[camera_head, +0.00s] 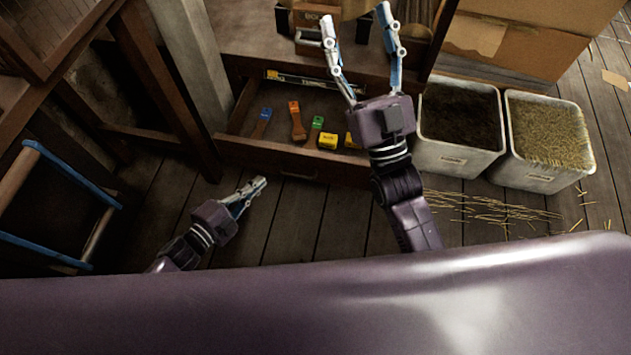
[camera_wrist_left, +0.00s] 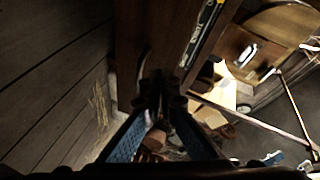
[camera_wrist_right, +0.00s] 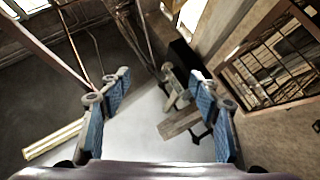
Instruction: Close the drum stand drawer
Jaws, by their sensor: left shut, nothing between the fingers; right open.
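The drum stand drawer (camera_head: 290,155) is pulled out below the stand's top in the head view. Its inside shows several coloured-handled tools (camera_head: 298,122), yellow tape-measure-like items (camera_head: 328,141) and a level at the back. My left gripper (camera_head: 260,183) is shut and empty, low in front of the drawer's front panel; in the head view I cannot tell whether it touches. My left wrist view shows its fingers (camera_wrist_left: 160,112) together close to dark wood. My right gripper (camera_head: 362,55) is open and empty, raised over the right side of the drawer and the stand's top edge.
Two bins, one with dark soil (camera_head: 460,115) and one with straw (camera_head: 548,130), stand right of the stand. A cardboard box (camera_head: 530,45) is behind them. A wooden post (camera_head: 190,60) and a blue-edged frame (camera_head: 60,165) are left. Floor in front is mostly clear.

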